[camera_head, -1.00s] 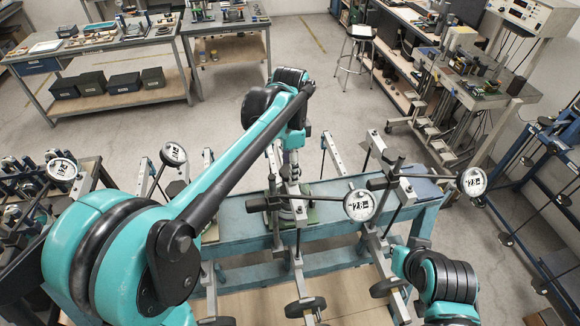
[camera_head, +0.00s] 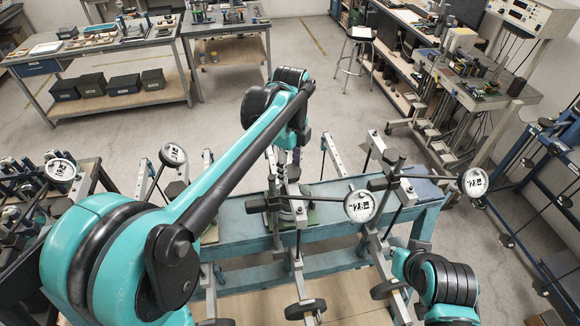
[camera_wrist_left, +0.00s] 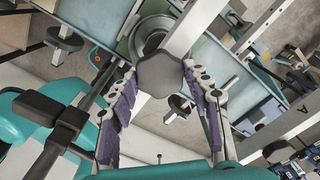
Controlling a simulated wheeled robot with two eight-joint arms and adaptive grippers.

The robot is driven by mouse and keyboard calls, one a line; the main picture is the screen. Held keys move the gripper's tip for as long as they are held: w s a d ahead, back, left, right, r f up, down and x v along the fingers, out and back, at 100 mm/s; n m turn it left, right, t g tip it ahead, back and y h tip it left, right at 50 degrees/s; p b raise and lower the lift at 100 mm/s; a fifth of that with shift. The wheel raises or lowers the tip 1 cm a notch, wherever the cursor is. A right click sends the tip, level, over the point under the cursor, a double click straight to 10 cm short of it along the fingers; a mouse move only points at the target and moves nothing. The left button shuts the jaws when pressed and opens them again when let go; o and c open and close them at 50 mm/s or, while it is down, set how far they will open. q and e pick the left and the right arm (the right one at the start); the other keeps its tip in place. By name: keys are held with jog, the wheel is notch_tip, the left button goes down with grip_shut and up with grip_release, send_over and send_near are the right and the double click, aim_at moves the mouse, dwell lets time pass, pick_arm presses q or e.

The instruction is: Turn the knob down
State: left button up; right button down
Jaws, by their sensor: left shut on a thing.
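The knob (camera_wrist_left: 160,74) is a dark grey, lobed piece at the centre of the left wrist view. My left gripper (camera_wrist_left: 161,78) has its purple-padded fingers on both sides of the knob, with the tips closed against it. In the head view my left gripper (camera_head: 292,168) is small and partly covered by my own arm, above the blue-green bench. I cannot make out the knob clearly there. Round white displays on stands, one near the middle (camera_head: 360,206) and one at the right (camera_head: 474,182), show digits too small to read surely. My right gripper is out of view.
The blue-green bench (camera_head: 340,232) carries several metal posts and black cross bars close to my left gripper. A stool (camera_head: 356,50) and side tables with equipment stand farther back. The grey floor (camera_head: 240,90) between them is open.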

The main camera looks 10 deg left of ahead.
aim_at(290, 171)
pick_arm(q)
jog(key=shift+m, duration=0.3)
dwell(0.4)
jog(key=o, duration=1.2)
jog(key=shift+c, duration=0.2)
notch_tip(290, 171, up, 12)
